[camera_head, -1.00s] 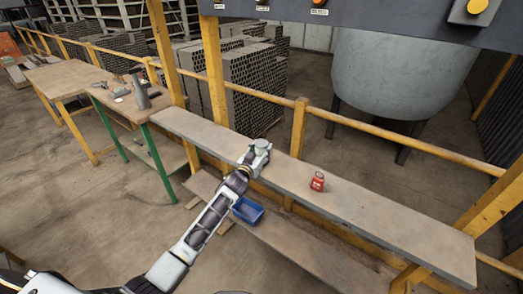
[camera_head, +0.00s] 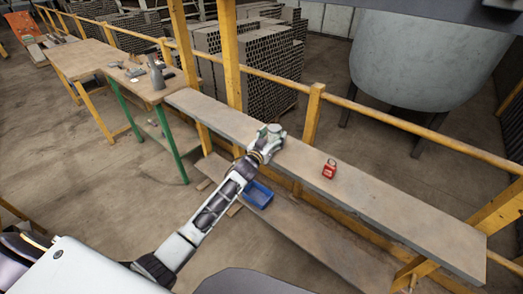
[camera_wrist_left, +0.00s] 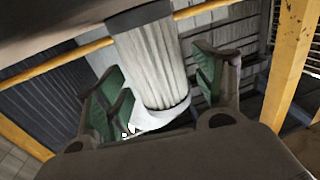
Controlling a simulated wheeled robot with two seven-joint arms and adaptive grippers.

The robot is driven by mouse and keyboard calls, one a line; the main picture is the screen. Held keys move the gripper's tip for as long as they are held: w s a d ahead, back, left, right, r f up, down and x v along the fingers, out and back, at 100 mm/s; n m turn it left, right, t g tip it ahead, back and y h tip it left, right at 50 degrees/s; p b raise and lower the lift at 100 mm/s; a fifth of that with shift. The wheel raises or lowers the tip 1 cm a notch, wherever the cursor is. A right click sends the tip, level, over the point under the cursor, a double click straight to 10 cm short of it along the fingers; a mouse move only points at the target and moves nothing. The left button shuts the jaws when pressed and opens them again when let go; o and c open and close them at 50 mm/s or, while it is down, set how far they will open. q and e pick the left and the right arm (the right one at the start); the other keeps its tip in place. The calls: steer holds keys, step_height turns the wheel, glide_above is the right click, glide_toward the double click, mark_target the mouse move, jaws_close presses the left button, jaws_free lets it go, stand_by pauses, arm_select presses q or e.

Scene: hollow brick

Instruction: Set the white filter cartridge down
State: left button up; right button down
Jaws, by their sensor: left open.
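The white filter cartridge (camera_wrist_left: 160,65) is a pale ribbed cylinder with a grey end band. In the left wrist view it lies between the green-padded fingers of my left gripper (camera_wrist_left: 158,92). The fingers are spread, with a visible gap on the right side; contact on the left is unclear. In the head view my left gripper (camera_head: 271,136) is over the left half of the long grey-brown plank shelf (camera_head: 390,208). The cartridge's pale grey-green top (camera_head: 274,128) shows there; its base is hidden, so I cannot tell if it rests on the plank. My right gripper is not seen.
A red padlock (camera_head: 329,170) stands on the plank right of the gripper. A blue bin (camera_head: 258,195) sits on the lower board. A yellow rail (camera_head: 400,126) and post (camera_head: 313,116) run behind the plank. The plank is clear right of the padlock.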

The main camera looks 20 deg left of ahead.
arm_select(q)
steer(key=s+a+b, duration=0.1)
steer(key=s, duration=0.9)
steer(key=shift+s+a, duration=0.3)
stand_by(0.9)
steer(key=s+a+f+g+y, duration=0.1)
steer(key=s+f+g, duration=0.3)
steer(key=f, duration=1)
steer(key=s+a+f+g+y, duration=0.15)
steer(key=s+f, duration=0.55)
steer(key=f, duration=0.8)
steer(key=s+a+f+g, duration=0.1)
steer(key=s+f+g, duration=0.3)
steer(key=f, duration=1)
steer(key=s+f+g, duration=0.2)
steer(key=s+f, duration=0.5)
steer(key=s, duration=0.6)
steer(key=s+f+g, duration=0.3)
steer(key=s+f, duration=0.4)
steer(key=s, duration=0.7)
steer(key=s+f+g, duration=0.2)
steer(key=s+f, duration=0.5)
steer(key=s, duration=0.6)
steer(key=shift+s+f+m, duration=0.2)
steer(key=shift+f+m, duration=0.1)
steer(key=shift+f, duration=0.1)
steer(key=shift+a, duration=0.1)
